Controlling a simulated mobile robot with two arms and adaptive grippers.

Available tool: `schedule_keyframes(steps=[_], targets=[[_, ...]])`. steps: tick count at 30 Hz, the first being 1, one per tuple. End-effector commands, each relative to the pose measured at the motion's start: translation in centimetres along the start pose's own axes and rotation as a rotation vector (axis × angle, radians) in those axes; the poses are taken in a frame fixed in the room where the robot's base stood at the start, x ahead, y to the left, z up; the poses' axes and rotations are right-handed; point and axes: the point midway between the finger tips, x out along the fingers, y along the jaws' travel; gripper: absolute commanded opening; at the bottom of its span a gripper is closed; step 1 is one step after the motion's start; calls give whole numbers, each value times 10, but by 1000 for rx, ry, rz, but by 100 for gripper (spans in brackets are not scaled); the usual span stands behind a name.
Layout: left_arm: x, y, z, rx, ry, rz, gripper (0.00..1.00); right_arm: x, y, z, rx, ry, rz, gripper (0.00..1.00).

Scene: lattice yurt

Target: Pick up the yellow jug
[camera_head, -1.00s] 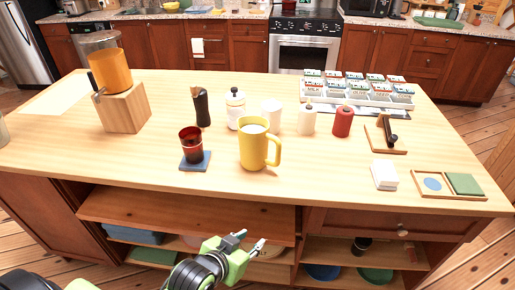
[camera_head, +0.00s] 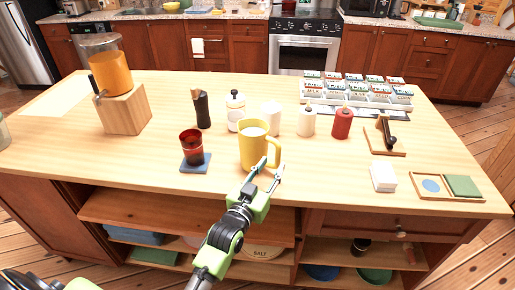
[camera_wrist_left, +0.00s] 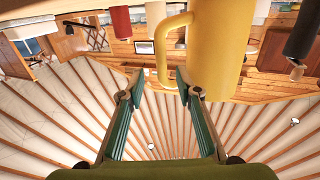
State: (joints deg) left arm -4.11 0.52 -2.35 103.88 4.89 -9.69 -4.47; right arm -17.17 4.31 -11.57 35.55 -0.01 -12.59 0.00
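The yellow jug (camera_head: 254,146) stands upright on the wooden island top, near its front edge, with its handle to the right. My left gripper (camera_head: 266,174) is open and empty, just in front of the jug and low by its handle side. In the left wrist view the picture is upside down. There the jug (camera_wrist_left: 222,45) is large beyond the open fingers (camera_wrist_left: 160,88), with its handle (camera_wrist_left: 168,45) on the left, between the two fingertips. I see no contact. My right gripper is not in view.
A dark red cup (camera_head: 191,146) on a blue coaster (camera_head: 196,167) stands to the left of the jug. Behind it are a white bottle (camera_head: 235,111) and a white cup (camera_head: 271,115).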

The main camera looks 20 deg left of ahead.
Motion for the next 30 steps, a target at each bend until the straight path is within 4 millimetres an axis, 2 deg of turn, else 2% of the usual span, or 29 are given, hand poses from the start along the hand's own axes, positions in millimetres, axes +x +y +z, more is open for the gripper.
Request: schedule_keyframes(steps=[3,8,15,18,29,30], targets=[[12,0,0,0,-1,0,31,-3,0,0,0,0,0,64],[20,0,-2,0,-1,1,31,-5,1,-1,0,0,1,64],[50,-3,-7,1,-1,1,31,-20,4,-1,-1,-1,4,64],[60,-2,-5,0,-1,1,31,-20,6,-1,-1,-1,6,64],[67,-2,-3,0,-1,1,31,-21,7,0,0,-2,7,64],[67,-2,-3,0,-1,1,24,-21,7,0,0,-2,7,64]])
